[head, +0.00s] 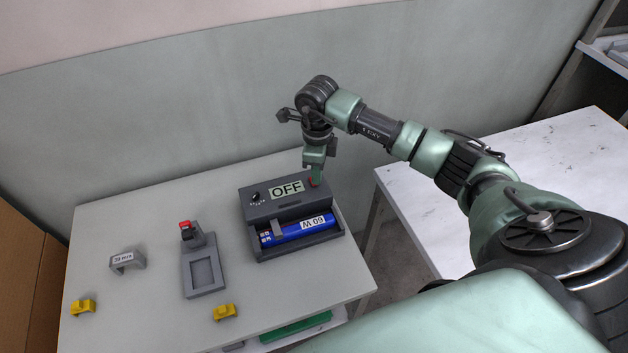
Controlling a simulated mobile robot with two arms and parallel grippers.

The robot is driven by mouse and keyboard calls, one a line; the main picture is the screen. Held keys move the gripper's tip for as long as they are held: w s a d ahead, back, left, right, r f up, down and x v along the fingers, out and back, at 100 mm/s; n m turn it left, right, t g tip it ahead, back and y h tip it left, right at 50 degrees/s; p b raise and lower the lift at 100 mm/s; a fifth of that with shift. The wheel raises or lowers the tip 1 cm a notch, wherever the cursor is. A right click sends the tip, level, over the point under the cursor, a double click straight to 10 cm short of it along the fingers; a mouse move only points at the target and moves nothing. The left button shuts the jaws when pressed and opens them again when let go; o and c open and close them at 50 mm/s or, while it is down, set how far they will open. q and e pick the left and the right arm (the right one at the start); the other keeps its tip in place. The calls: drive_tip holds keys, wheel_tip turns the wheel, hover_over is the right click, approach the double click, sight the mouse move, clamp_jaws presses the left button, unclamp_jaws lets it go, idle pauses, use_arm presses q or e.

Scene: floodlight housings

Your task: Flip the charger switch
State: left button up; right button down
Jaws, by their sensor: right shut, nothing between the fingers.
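The charger (250,207) is a dark grey box at the back right of the light grey table. Its panel carries a label (286,190) reading "OFF" and a small black and white knob or dial (255,197) at the left. A red switch (314,182) sits at the panel's right end. A blue battery (298,230) marked "60 W" lies in the tray at the charger's front. My right gripper (316,176) is shut and empty, pointing down at the red switch; its tips partly hide the switch, and I cannot tell whether they touch. My left gripper is not in view.
A grey fixture (199,277) with a red-topped clamp stands left of the charger. A grey bracket (127,260) and two yellow blocks (82,307) (225,312) lie on the table (150,320). A white table (540,160) stands right, across a gap. A wall is close behind.

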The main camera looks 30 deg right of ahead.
drive_tip(key=shift+f, duration=0.25)
drive_tip(key=shift+f+b, duration=0.75)
drive_tip(key=shift+b, duration=0.15)
wheel_tip(320, 180, up, 7)
drive_tip(key=p, duration=0.4)
idle(0.5)
